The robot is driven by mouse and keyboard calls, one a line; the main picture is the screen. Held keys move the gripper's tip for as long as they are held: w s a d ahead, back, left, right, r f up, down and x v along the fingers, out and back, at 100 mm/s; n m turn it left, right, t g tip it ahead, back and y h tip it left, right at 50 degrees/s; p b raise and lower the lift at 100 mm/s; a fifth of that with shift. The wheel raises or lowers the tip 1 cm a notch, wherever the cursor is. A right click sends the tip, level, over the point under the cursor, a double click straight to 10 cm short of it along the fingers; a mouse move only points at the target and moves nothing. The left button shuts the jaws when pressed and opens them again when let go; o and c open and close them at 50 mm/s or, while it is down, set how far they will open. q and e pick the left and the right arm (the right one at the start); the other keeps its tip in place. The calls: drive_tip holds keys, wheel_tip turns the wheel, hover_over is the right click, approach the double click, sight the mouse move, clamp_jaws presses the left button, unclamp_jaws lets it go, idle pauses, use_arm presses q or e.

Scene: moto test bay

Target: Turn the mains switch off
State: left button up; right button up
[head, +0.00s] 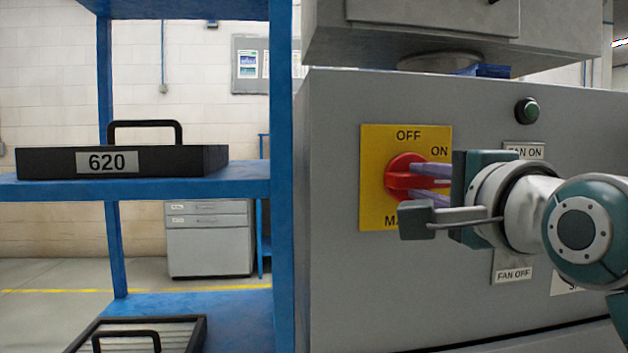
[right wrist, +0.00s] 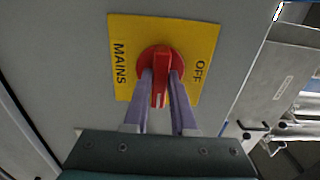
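The mains switch is a red rotary knob (head: 403,178) on a yellow plate (head: 376,148) on the grey cabinet front. The plate reads OFF at the top and ON at the right; its lower word is partly covered. The knob's grip bar points right, towards ON. My right gripper (head: 432,183) comes in from the right, its purple fingers on either side of the bar. In the right wrist view the red bar (right wrist: 160,92) fills nearly all the gap between the fingers, which look shut on it. My left gripper is not in view.
A green button (head: 527,111) sits above a FAN ON label, and a FAN OFF label (head: 513,275) is lower down. A blue shelf rack (head: 282,200) with a black case marked 620 (head: 190,160) stands left of the cabinet. An overhanging grey box (head: 400,38) is above.

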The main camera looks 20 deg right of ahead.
clamp_jaws()
drive_tip(key=shift+n+p, duration=0.5)
drive_tip(key=shift+p, duration=0.1)
drive_tip(key=shift+r+n+p, duration=0.1)
drive_tip(key=shift+n+p, duration=0.9)
drive_tip(key=shift+n, duration=0.1)
drive_tip(key=n+p, duration=0.4)
drive_tip(key=n, duration=0.1)
drive_tip(key=n+p, duration=0.2)
drive_tip(key=n, duration=0.3)
drive_tip(key=shift+p, duration=0.35)
drive_tip(key=shift+f+n+p, duration=0.15)
drive_tip(key=shift+n+p, duration=0.3)
drive_tip(key=shift+n, duration=0.7)
drive_tip(key=shift+f+n+p, duration=0.1)
drive_tip(key=shift+n+p, duration=0.3)
drive_tip(key=shift+n, duration=0.75)
